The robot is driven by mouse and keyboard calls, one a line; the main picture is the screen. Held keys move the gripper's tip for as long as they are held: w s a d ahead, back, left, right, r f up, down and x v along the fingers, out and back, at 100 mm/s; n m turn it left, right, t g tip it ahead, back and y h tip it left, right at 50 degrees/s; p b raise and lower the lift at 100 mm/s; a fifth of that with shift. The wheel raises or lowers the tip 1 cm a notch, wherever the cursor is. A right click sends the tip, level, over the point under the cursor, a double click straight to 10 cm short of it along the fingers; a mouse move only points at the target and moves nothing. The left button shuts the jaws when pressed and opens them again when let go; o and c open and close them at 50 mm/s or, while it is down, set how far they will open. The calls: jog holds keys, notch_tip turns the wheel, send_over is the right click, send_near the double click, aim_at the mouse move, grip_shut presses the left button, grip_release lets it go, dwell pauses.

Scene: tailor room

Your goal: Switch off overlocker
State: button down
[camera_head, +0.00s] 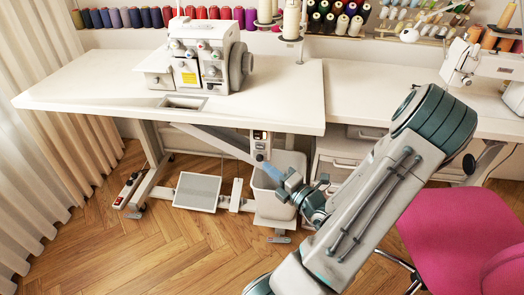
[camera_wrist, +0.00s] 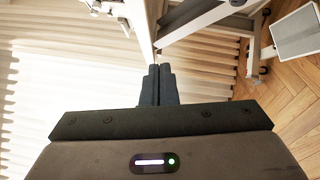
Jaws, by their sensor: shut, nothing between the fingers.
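The white overlocker (camera_head: 200,62) stands on the left white table in the head view. A small box with a switch (camera_head: 260,138) hangs under that table's front edge. My gripper (camera_head: 264,166) is below the tabletop, just under this box in the picture. I cannot tell whether it touches the box. In the wrist view my gripper's dark fingers (camera_wrist: 158,70) are together with nothing between them. The switch box is not clearly visible in the wrist view.
The white tabletop (camera_head: 100,83) overhangs my gripper. A light bin (camera_head: 270,203) stands behind my gripper, with a foot pedal (camera_head: 197,191) to its left. A power strip (camera_head: 128,190) sits on the table's left foot. A pink chair (camera_head: 450,240) is at the right.

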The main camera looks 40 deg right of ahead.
jog(key=d+m+h, duration=0.1)
jog(key=s+d+f+m+h, duration=0.1)
jog(key=m, duration=0.1)
jog(key=shift+s+d+f, duration=0.15)
jog(key=shift+d+f, duration=0.05)
jog(key=shift+d, duration=0.1)
jog(key=shift+f+b, duration=0.1)
jog(key=shift+b, duration=0.35)
jog(key=b, duration=0.7)
send_near(255, 134)
jog(key=w+a, duration=0.3)
jog(key=w+d+b, duration=0.1)
jog(key=w+d, duration=0.1)
jog(key=shift+d, duration=0.25)
jog(key=shift+w+d, duration=0.35)
jog(key=shift+w, duration=0.05)
